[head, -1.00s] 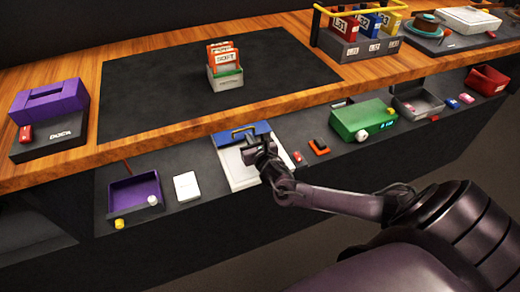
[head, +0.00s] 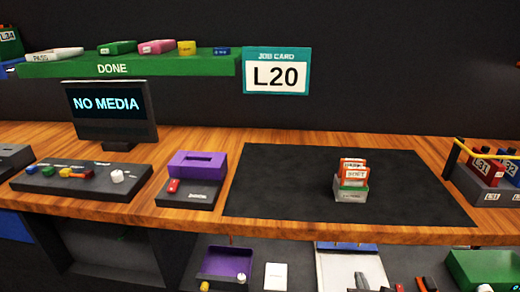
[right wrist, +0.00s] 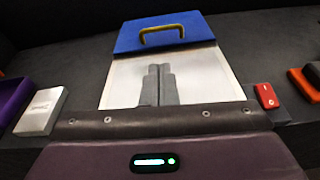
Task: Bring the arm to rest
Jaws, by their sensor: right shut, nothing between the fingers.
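My right gripper (head: 361,278) is at the bottom edge of the head view, over the lower shelf and in front of a white panel with a blue end (head: 340,262). In the right wrist view its two grey fingers (right wrist: 159,72) are together and empty, seen over the white panel (right wrist: 205,85), which has a blue end with a yellow handle (right wrist: 162,36). I cannot tell whether the fingers touch the panel. Most of my right arm is below the head view. My left gripper is not in view.
The wooden counter holds a trackball panel (head: 82,180), a NO MEDIA screen (head: 108,106), a purple box (head: 197,164) and a card holder (head: 351,187) on a dark mat (head: 280,190). A purple tray (head: 228,262) and green bin (head: 485,268) are on the lower shelf.

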